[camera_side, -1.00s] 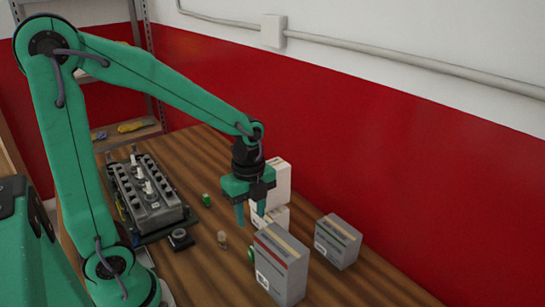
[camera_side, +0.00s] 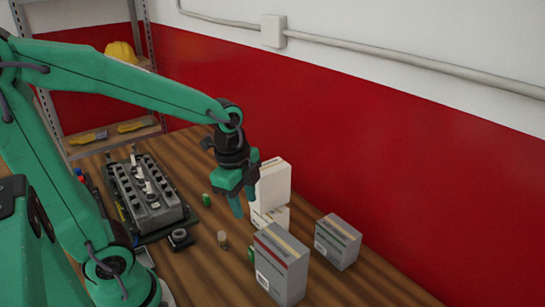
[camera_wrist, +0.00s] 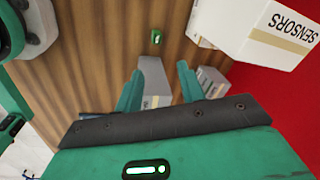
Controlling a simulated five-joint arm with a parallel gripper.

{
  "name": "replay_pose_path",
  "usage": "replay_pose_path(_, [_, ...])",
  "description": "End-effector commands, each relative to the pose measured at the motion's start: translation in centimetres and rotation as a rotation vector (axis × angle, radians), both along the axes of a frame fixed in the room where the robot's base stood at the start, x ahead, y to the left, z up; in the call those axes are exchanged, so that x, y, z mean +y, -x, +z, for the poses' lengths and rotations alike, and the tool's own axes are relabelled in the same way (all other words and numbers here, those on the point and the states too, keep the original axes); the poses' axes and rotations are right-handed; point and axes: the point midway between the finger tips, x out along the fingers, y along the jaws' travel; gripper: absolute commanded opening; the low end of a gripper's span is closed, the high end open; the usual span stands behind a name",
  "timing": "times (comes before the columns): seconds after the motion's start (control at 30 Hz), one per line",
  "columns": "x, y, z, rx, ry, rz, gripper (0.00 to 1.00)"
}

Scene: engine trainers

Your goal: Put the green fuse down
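A small green fuse (camera_side: 206,200) stands on the wooden table to the right of the engine block; a green fuse also shows in the wrist view (camera_wrist: 156,37), beyond my fingertips. Another small green piece (camera_side: 251,253) is partly hidden behind the front grey box. My gripper (camera_side: 236,207) hangs above the table beside the white boxes, slightly tilted. In the wrist view its two fingers (camera_wrist: 158,82) are apart, and I see nothing held between them. A grey box shows in the gap, beyond the fingers.
The engine block (camera_side: 150,195) is at left. White boxes (camera_side: 271,185) stand close to my gripper; one is marked SENSORS (camera_wrist: 275,30). Two grey boxes (camera_side: 282,265) (camera_side: 338,241) stand nearer the camera. A beige-topped piece (camera_side: 222,239) and a dark square part (camera_side: 180,239) are on the table.

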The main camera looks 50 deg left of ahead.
Motion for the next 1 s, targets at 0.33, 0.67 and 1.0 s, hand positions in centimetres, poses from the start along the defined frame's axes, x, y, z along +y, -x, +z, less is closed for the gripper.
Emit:
replay_pose_path(0.33, [-0.1,2.4,3.9,-0.154,0.105,0.470,0.39])
replay_pose_path(0.67, [-0.1,4.9,6.5,-0.274,0.263,0.886,0.39])
replay_pose_path(1.0, [-0.1,5.9,7.4,-0.313,0.351,1.069,0.39])
